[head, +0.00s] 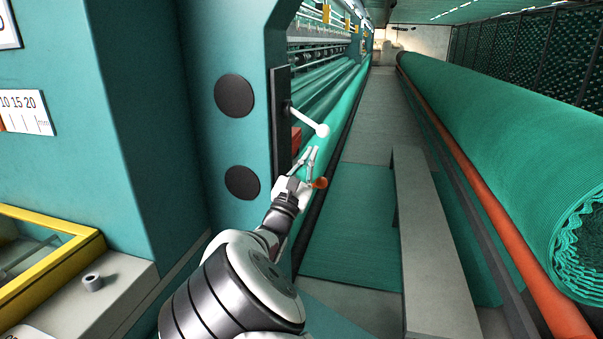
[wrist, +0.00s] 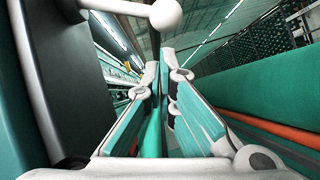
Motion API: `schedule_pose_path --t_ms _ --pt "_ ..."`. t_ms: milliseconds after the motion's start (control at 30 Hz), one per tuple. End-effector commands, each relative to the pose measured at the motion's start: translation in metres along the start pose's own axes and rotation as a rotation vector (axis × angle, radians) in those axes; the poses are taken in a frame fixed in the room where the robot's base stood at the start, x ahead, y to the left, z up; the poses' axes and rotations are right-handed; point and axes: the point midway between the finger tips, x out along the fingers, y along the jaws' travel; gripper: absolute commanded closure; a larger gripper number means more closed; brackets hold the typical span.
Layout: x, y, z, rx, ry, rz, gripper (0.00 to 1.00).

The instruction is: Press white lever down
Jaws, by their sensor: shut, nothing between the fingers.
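The white lever (head: 307,118) is a thin rod with a round ball end. It sticks out from a dark upright plate on the teal machine's end and slopes down to the right in the head view. In the wrist view its ball (wrist: 165,14) is at the top edge, with the rod running off to the left. My gripper (head: 311,149) is just below the ball in the head view, fingers pointing up and away. In the wrist view the gripper (wrist: 161,68) is shut and empty, its tips below the ball in the picture. I see no contact with the lever.
The dark plate (head: 281,125) and machine frame stand close on the left. A grey bench (head: 425,240) and a large green netting roll (head: 510,130) with an orange bar lie to the right.

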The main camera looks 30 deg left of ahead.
Motion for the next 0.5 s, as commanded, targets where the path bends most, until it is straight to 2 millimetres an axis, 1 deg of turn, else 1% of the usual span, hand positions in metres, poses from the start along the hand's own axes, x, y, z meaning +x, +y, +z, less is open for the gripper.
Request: schedule_pose_path --t_ms 33,200,500 --pt "0.0045 0.0 0.0058 0.0 -0.001 -0.002 1.0" --pt "0.0112 -0.0001 0.0118 0.0 0.001 0.0 1.0" --pt "0.0123 -0.0003 0.0125 0.0 0.001 0.0 1.0"
